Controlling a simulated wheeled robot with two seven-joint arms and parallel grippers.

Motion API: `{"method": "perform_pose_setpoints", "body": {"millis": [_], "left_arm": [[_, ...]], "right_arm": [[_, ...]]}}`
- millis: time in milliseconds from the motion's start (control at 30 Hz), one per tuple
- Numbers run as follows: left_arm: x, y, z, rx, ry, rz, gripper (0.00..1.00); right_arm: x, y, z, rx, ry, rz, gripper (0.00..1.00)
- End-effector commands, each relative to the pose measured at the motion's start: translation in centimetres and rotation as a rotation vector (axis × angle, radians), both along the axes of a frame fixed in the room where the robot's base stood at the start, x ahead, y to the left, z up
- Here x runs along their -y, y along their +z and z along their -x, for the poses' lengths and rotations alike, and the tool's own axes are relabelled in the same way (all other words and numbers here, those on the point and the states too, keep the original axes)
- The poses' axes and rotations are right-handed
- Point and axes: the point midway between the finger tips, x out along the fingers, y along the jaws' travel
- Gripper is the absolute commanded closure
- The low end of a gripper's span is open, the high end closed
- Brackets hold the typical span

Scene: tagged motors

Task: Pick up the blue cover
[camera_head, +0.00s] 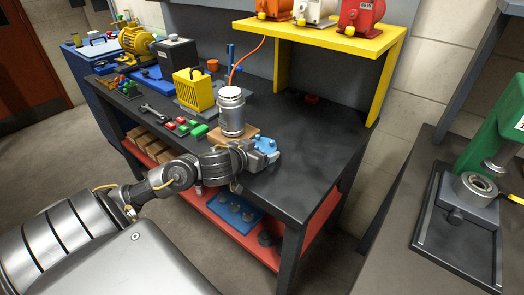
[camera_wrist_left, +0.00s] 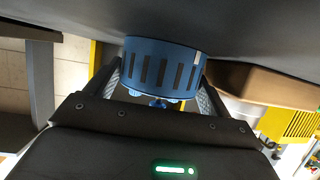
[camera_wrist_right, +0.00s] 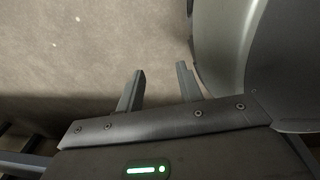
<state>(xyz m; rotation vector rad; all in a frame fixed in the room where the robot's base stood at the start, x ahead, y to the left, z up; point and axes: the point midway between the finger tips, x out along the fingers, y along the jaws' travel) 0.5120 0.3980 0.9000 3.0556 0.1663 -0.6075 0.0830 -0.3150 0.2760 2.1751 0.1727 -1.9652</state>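The blue cover (camera_head: 264,143) sits on the dark workbench near its front edge. In the left wrist view the cover (camera_wrist_left: 160,66) is a short blue cylinder with dark vertical slots and several small lugs. My left gripper (camera_head: 262,151) is at the cover. Its two fingers (camera_wrist_left: 161,80) stand on either side of it, very close to its sides. I cannot tell whether they press on it. My right gripper (camera_wrist_right: 160,70) is open and empty, away over the floor.
A silver motor (camera_head: 231,112) stands on a brown block (camera_head: 236,137) beside the cover. A yellow slotted housing (camera_head: 194,91) and red and green parts (camera_head: 187,128) lie farther left. A yellow shelf (camera_head: 330,38) carries several motors at the back.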

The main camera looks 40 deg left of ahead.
Motion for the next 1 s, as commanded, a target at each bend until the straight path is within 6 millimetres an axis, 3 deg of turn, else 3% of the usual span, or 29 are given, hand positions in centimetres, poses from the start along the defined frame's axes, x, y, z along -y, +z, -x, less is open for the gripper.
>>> {"method": "perform_pose_setpoints", "body": {"millis": [33, 167, 567, 800, 1000], "left_arm": [[0.0, 0.0, 0.0, 0.000, 0.000, 0.000, 0.32], [0.0, 0.0, 0.0, 0.000, 0.000, 0.000, 0.49], [0.0, 0.9, 0.0, 0.002, 0.001, -0.002, 0.50], [-0.1, 4.2, 0.2, 0.002, -0.001, -0.004, 0.50], [-1.6, 8.5, 3.7, -0.005, -0.003, -0.010, 0.50]], "right_arm": [[0.0, 0.0, 0.1, -0.001, 0.000, 0.000, 0.64], [0.1, 0.0, 0.2, -0.004, 0.000, 0.001, 0.64], [0.0, 0.6, 0.3, -0.005, 0.001, 0.000, 0.64], [-1.0, 3.3, 0.6, -0.004, -0.001, -0.017, 0.64], [-4.2, 6.0, 1.6, -0.020, -0.011, -0.058, 0.64]]}}
